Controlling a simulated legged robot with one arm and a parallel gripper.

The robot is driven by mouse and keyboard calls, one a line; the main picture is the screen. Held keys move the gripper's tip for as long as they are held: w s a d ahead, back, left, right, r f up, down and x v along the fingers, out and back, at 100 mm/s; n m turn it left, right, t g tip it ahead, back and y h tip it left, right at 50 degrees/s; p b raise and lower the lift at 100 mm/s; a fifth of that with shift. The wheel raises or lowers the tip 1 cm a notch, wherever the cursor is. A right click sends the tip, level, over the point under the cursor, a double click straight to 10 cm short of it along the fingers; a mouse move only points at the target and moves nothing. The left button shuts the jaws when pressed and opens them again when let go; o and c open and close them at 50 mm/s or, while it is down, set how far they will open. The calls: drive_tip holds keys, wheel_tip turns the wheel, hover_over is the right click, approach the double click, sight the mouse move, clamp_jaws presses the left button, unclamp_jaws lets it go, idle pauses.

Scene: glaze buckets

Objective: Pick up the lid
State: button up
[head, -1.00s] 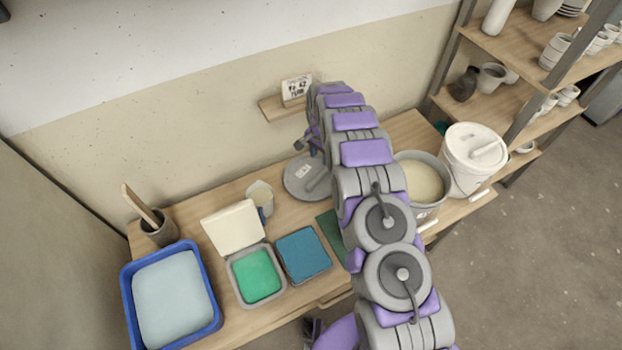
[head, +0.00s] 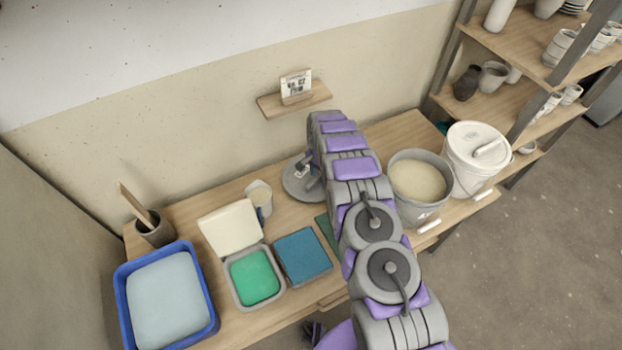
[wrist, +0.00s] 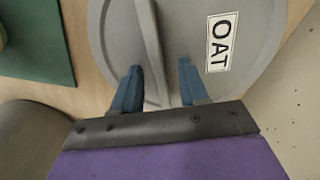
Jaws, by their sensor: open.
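The lid is a round grey disc (head: 295,187) lying on the wooden table near the wall, partly hidden by my arm in the head view. Whether the fingers touch the lid cannot be told. In the head view my gripper (head: 310,170) is mostly hidden by my arm.
An open grey bucket of cream glaze (head: 418,180) and a lidded white bucket (head: 474,155) stand right of my arm. A small cup (head: 259,197) is just left of the lid. A small wall shelf (head: 295,101) with a sign is behind. Trays stand at left.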

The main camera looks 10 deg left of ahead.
drive_tip(key=shift+f, duration=0.2)
idle(0.6)
drive_tip(key=shift+c, duration=0.2)
clamp_jaws()
idle(0.4)
